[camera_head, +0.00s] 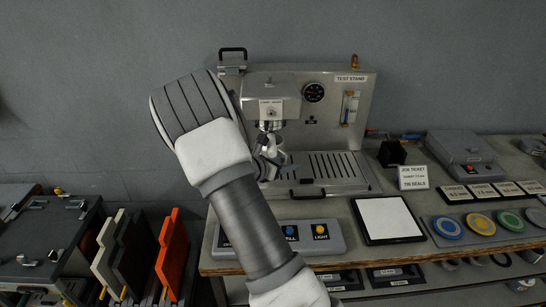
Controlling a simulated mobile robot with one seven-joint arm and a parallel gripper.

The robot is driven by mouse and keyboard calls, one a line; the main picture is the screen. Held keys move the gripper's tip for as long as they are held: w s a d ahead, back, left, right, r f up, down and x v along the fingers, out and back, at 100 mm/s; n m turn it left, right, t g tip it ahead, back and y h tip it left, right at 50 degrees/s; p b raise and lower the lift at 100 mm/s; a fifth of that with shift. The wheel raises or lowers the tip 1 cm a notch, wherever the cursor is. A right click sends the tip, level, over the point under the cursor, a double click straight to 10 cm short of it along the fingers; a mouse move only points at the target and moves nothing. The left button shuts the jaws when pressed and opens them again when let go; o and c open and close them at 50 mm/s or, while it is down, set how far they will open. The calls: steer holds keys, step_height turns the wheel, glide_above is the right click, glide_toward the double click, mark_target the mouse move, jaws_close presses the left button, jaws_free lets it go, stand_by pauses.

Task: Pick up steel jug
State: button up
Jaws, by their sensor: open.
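My gripper (272,160) shows only in part, behind my forearm. It is open, in front of the stand's central head (270,108) and over the left end of the slotted metal tray (330,167). Whether anything lies between its fingers is hidden.
A button panel (330,238) and a white pad with a black frame (388,219) lie at the bench front. Coloured discs (481,223) and a grey box (461,155) are at right. The tray's right part is clear.

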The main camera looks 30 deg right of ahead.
jaws_close()
stand_by(1.4)
